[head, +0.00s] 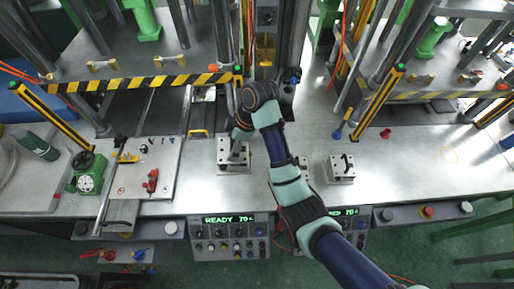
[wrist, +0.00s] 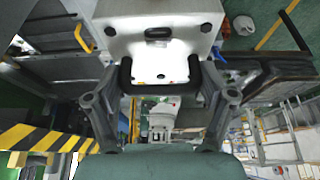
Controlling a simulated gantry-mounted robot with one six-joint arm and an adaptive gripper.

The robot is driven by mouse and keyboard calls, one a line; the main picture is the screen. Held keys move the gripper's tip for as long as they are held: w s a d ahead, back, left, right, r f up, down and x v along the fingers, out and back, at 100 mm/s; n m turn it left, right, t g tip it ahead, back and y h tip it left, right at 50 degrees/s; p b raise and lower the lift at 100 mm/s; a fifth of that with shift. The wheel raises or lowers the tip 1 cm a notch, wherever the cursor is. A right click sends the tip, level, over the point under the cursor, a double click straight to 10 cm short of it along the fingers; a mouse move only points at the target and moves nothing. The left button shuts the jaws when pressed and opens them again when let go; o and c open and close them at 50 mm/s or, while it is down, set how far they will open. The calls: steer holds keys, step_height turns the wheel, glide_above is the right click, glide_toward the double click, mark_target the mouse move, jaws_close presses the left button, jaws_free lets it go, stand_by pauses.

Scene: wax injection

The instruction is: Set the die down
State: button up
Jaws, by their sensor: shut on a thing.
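A pale metal die (head: 231,160) is at the middle of the steel bench, below my gripper (head: 238,146). My gripper comes down on it from above and is shut on it. In the wrist view, the die (wrist: 158,35) is at the top, between the two dark finger pads of my gripper (wrist: 159,74). The fingers and wrist hide part of the die's top in the head view. I cannot tell whether its underside touches the bench.
Another die with a black handle (head: 342,168) stands to the right, and one more (head: 304,170) is partly behind my arm. A plate with red clamps (head: 148,168) lies left. A striped yellow-black bar (head: 150,83) crosses behind. Control panels (head: 230,236) line the front edge.

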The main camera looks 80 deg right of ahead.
step_height(320, 180, down, 20)
steer(key=b, duration=0.2)
steer(key=shift+r+b, duration=0.15)
steer(key=shift+b, duration=0.25)
steer(key=shift+f, duration=0.2)
steer(key=o, duration=1.7)
steer(key=p+v, duration=0.1)
steer(key=v, duration=1.1)
steer(key=shift+r, duration=0.15)
